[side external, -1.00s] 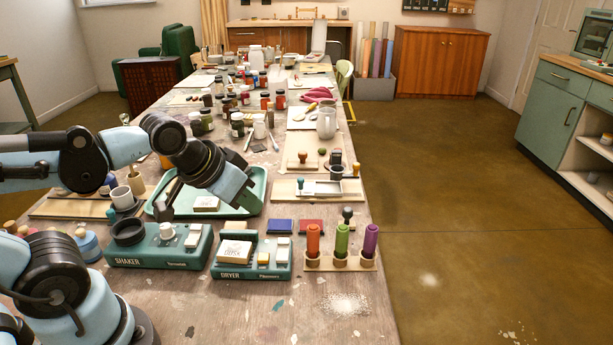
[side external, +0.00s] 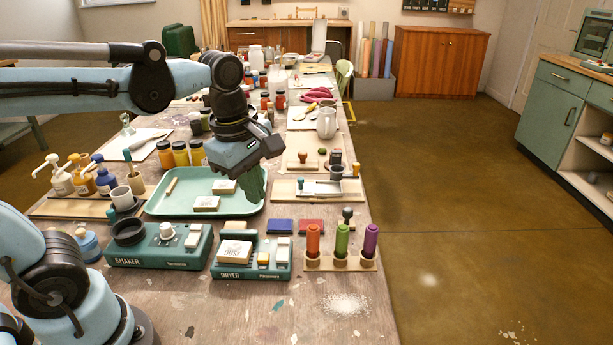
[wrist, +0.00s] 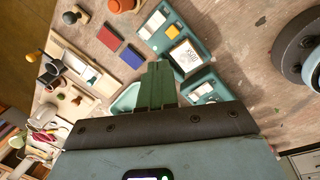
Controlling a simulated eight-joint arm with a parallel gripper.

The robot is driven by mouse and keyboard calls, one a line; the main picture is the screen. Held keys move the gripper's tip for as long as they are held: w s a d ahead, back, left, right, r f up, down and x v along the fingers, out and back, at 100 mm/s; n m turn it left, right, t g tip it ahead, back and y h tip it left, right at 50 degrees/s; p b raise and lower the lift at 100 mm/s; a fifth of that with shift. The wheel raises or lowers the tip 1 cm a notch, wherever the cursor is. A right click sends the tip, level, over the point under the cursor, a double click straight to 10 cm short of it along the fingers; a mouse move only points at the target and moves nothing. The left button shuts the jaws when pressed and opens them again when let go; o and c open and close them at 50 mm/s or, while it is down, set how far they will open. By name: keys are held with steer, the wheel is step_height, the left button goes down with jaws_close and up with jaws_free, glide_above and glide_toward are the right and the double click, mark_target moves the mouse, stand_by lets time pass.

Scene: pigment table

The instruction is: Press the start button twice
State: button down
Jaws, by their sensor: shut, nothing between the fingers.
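The green DRYER unit (side external: 251,272) stands near the table's front. It carries a white block with printing (side external: 235,251), a yellow button (side external: 263,258) and white parts beside it. The yellow button also shows in the wrist view (wrist: 173,31). The green SHAKER unit (side external: 150,262) stands to its left, with a white knob (side external: 167,230). No readable label marks which control is the start button. My gripper (side external: 254,195) points down, its green fingers shut and empty. In the side view it overlaps the tray's right end, behind the dryer. The fingers also show in the wrist view (wrist: 158,66).
A pale green tray (side external: 160,206) with white blocks lies behind the units. Blue (side external: 279,227) and red (side external: 311,227) pads lie right of the dryer's back. Orange, green and purple handled tools stand in a wooden rack (side external: 340,263). The front table is mostly clear.

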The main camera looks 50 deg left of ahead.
mark_target(264, 255)
steer(key=n+g, duration=0.1)
steer(key=n, duration=0.2)
steer(key=r+n, duration=0.1)
steer(key=n, duration=0.3)
steer(key=shift+w+d+r+g, duration=0.1)
steer(key=shift+w+d+g, duration=0.1)
steer(key=shift+g, duration=0.2)
steer(key=shift+f, duration=7)
steer(key=shift+f, duration=1)
steer(key=shift+r, duration=0.1)
step_height(264, 255, up, 14)
steer(key=shift+r, duration=0.2)
